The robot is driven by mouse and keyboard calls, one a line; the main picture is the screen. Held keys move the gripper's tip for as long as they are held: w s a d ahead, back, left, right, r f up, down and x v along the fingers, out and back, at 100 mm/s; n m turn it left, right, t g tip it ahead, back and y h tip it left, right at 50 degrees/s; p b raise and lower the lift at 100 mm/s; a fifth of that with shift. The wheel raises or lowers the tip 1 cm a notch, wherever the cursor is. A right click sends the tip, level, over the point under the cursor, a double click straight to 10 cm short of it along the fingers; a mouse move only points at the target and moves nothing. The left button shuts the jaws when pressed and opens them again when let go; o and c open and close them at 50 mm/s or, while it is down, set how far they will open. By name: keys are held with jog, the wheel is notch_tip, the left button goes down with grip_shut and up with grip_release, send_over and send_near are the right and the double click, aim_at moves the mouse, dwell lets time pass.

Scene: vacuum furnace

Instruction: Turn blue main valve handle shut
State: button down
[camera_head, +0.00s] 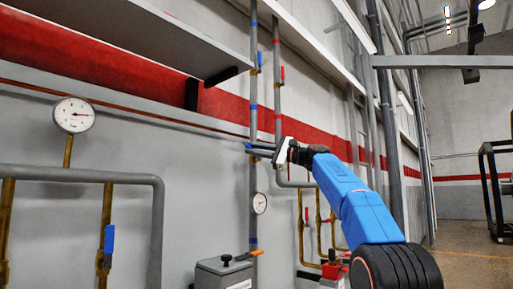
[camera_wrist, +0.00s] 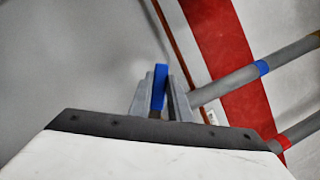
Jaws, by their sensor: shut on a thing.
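The blue valve handle (camera_wrist: 159,86) stands between the two grey fingers of my gripper (camera_wrist: 161,92) in the wrist view. The fingers are shut on it, and its upper end shows past them. In the head view my gripper (camera_head: 260,150) reaches left from the blue arm to a vertical grey pipe (camera_head: 253,190) with blue bands. The fingers there largely hide the handle and the valve body, so the handle's angle to the pipe is hard to tell.
Another blue handle (camera_head: 260,57) sits higher up, and a red handle (camera_head: 282,74) is on the neighbouring pipe. A gauge (camera_head: 260,203) and a grey box (camera_head: 223,273) are below. A large gauge (camera_head: 74,115) and blue-handled brass pipe (camera_head: 108,240) are at left. A shelf (camera_head: 140,35) overhangs.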

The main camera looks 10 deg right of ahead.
jog(key=shift+s+a+f+n+g+h, duration=0.2)
jog(key=shift+f+n+g, duration=0.35)
jog(key=shift+n, duration=0.6)
jog(key=shift+a+f+n+g+h, duration=0.1)
jog(key=shift+f+n+g+h, duration=0.2)
jog(key=shift+f+n, duration=0.55)
jog(key=shift+s+a+f+n+g+h, duration=0.15)
jog(key=shift+f+n+g, duration=0.25)
jog(key=shift+n, duration=1)
jog(key=c, duration=1.6)
grip_release()
jog(key=shift+c, duration=0.2)
jog(key=shift+d, duration=0.2)
jog(key=v, duration=1.7)
jog(key=shift+s+r, duration=0.1)
jog(key=shift+s, duration=0.05)
